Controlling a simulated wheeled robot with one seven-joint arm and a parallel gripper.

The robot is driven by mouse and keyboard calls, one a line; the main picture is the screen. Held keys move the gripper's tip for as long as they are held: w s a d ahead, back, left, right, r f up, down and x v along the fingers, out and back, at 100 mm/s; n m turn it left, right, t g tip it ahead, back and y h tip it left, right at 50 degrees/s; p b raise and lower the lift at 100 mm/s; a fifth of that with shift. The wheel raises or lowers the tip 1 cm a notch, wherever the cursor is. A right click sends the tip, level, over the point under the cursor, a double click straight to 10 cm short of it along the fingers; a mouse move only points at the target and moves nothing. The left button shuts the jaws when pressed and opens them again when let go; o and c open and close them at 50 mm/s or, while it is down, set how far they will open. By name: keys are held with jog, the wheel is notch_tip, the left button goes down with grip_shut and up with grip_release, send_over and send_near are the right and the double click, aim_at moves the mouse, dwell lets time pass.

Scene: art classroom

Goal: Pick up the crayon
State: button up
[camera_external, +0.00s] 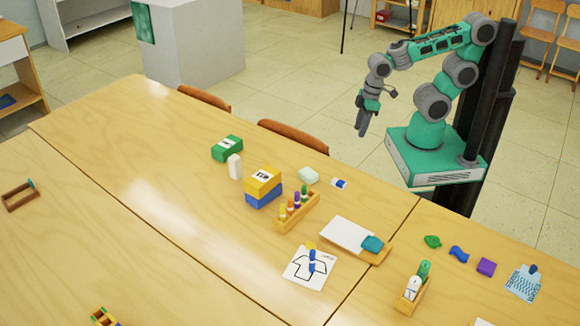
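No crayon can be told for certain at this size. A small blue stick (312,262), possibly a crayon, lies on a white sheet with a black outline drawing (297,279) near the middle of the table. A wooden holder (290,225) stands behind it with several upright coloured sticks, perhaps crayons or markers. My gripper (362,127) hangs pointing down behind the table's far edge, well apart from these things. I see nothing held in it, but its fingers are too small to tell open from shut.
Yellow and blue stacked boxes (263,187), a green box (227,148) and a white bottle (235,166) stand left of the holder. A tray with paper (347,234) lies right. Chair backs (292,135) line the far edge. The left tabletop (120,190) is mostly clear.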

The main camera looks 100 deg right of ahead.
aim_at(335, 179)
jog(key=shift+o, duration=0.5)
jog(key=shift+w, duration=0.1)
